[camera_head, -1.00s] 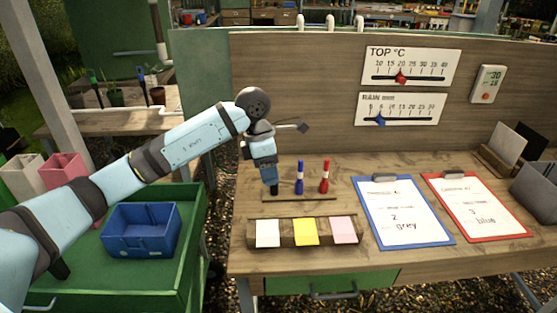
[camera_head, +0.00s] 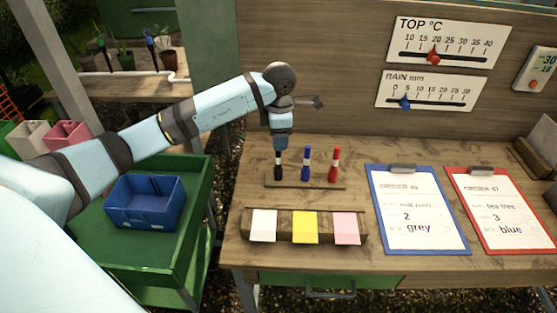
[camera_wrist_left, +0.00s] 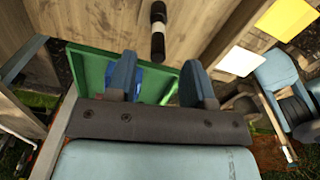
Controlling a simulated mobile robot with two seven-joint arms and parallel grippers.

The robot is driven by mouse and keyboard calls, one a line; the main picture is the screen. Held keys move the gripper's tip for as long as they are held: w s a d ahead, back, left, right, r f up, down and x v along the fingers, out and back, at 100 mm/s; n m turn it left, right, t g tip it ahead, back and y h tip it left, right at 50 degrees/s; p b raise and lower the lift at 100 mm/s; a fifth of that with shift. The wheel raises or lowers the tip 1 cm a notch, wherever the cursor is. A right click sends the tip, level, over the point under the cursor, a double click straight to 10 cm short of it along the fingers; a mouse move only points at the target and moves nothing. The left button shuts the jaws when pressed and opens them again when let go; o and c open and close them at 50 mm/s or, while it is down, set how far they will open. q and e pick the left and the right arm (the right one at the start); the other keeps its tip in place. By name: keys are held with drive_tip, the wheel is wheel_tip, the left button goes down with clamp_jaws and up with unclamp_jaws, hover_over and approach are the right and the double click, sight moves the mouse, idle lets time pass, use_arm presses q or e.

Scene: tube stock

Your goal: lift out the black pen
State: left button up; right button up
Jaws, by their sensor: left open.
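The black pen (camera_head: 278,166) stands upright at the left end of a low wooden strip (camera_head: 305,185) on the workbench. A blue pen (camera_head: 306,163) and a red pen (camera_head: 334,164) stand beside it to the right. My left gripper (camera_head: 280,148) points down directly at the top of the black pen, which it partly covers. In the left wrist view the gripper (camera_wrist_left: 158,68) has its fingers apart, and the black pen (camera_wrist_left: 157,32) shows in line with the gap, beyond the fingertips. I cannot tell whether the fingers touch it. My right gripper is out of view.
A wooden holder with white, yellow and pink cards (camera_head: 305,227) lies in front of the pens. A blue clipboard (camera_head: 418,250) and a red clipboard (camera_head: 493,246) lie to the right. A blue bin (camera_head: 145,216) sits on a green cart (camera_head: 190,235) at left.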

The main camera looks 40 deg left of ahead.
sight(278, 162)
use_arm(q)
wheel_tip(278, 162, down, 6)
drive_tip(key=shift+a+r+p, duration=0.1)
drive_tip(key=shift+r+p, duration=0.15)
drive_tip(key=shift+p, duration=0.2)
drive_tip(key=shift+c, duration=0.5)
clamp_jaws()
